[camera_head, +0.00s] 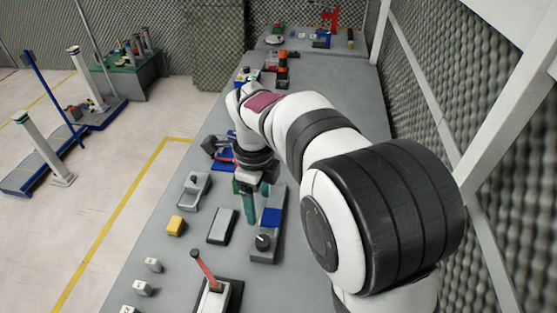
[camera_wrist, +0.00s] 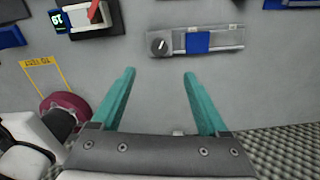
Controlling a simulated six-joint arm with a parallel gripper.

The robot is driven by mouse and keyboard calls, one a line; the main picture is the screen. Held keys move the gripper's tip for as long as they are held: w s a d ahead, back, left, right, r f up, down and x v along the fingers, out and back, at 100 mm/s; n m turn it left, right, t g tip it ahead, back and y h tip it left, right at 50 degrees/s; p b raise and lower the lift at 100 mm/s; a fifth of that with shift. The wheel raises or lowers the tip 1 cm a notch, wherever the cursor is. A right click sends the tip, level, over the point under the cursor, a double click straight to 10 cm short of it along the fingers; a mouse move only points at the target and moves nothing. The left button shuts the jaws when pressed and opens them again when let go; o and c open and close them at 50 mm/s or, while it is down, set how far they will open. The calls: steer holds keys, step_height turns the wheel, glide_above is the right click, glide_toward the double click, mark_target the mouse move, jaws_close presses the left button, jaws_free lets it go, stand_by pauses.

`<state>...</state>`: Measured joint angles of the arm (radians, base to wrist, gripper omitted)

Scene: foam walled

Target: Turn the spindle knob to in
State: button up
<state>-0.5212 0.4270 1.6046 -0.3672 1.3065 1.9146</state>
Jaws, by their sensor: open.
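The spindle knob (camera_head: 262,241) is a round dark knob with a pale pointer mark, at the near end of a long grey panel (camera_head: 266,254) that has a blue block (camera_head: 271,217) on it. In the wrist view the knob (camera_wrist: 158,46) sits at the left end of the panel, with its white mark pointing up and slightly right. My gripper (camera_wrist: 158,72) is open and empty. Its two teal fingers are apart, and the knob shows beyond the gap between them, not touched. In the head view the teal fingers (camera_head: 250,205) hang beside the panel's blue block.
A box with a red lever (camera_head: 204,268) stands near the knob, at the front; it also shows at the wrist view's top left (camera_wrist: 95,12). A grey flat box (camera_head: 222,226) and yellow block (camera_head: 176,226) lie to the left. A foam wall (camera_head: 450,110) bounds the right.

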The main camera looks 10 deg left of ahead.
mark_target(263, 241)
step_height(263, 241, down, 15)
steer(key=shift+d, duration=0.1)
jaws_close()
stand_by(0.4)
